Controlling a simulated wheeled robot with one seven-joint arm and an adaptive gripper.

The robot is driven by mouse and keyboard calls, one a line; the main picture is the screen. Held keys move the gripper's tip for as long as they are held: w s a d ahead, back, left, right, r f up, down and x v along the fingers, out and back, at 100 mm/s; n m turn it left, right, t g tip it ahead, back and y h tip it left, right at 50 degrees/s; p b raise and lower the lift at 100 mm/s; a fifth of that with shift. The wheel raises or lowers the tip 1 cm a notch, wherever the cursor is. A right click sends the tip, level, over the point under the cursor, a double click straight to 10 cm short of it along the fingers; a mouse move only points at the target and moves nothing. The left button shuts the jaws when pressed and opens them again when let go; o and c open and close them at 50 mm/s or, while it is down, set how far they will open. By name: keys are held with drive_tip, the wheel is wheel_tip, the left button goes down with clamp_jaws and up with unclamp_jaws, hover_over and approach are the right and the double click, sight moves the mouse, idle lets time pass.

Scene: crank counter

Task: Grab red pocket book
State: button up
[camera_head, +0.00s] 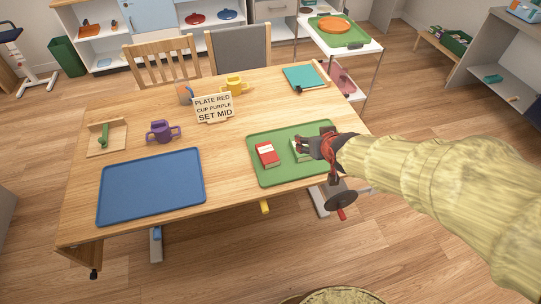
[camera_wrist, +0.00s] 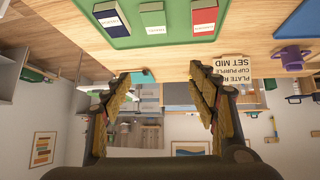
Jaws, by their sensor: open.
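The red pocket book (camera_head: 267,155) lies on the green tray (camera_head: 262,178) at the right of the table. It also shows at the top of the wrist view (camera_wrist: 203,18), which is upside down. My gripper (camera_head: 302,144) is over the tray, to the right of the red book and apart from it. In the wrist view my gripper (camera_wrist: 158,78) is open, with nothing between its fingers. A green book (camera_wrist: 152,18) lies beside the red one and is partly covered by my gripper in the head view. A dark blue book (camera_wrist: 110,18) is hidden in the head view.
A blue tray (camera_head: 150,187) lies empty at the left front. A purple cup (camera_head: 163,132), a yellow cup (camera_head: 235,86), a sign (camera_head: 213,107), a wooden stand with a green handle (camera_head: 106,138) and a teal book (camera_head: 305,78) are also on the table. The table's middle is mostly clear.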

drive_tip(key=w+a+f+n+t+y, duration=0.1)
drive_tip(key=w+a+f, duration=0.2)
drive_tip(key=f, duration=0.3)
drive_tip(key=w+a+f+y, duration=0.1)
drive_tip(key=w+a+f, duration=0.2)
drive_tip(key=w+f, duration=0.15)
drive_tip(key=n+t+y+b, duration=0.1)
drive_tip(key=t+y, duration=0.1)
approach(267, 152)
drive_tip(key=shift+x, duration=1)
drive_tip(key=b+x, duration=0.3)
drive_tip(key=x, duration=0.4)
drive_tip(key=shift+w+a+f, duration=0.1)
drive_tip(key=shift+w+f, duration=0.15)
drive_tip(key=shift+r, duration=0.1)
drive_tip(key=c, duration=0.3)
drive_tip(key=c, duration=0.7)
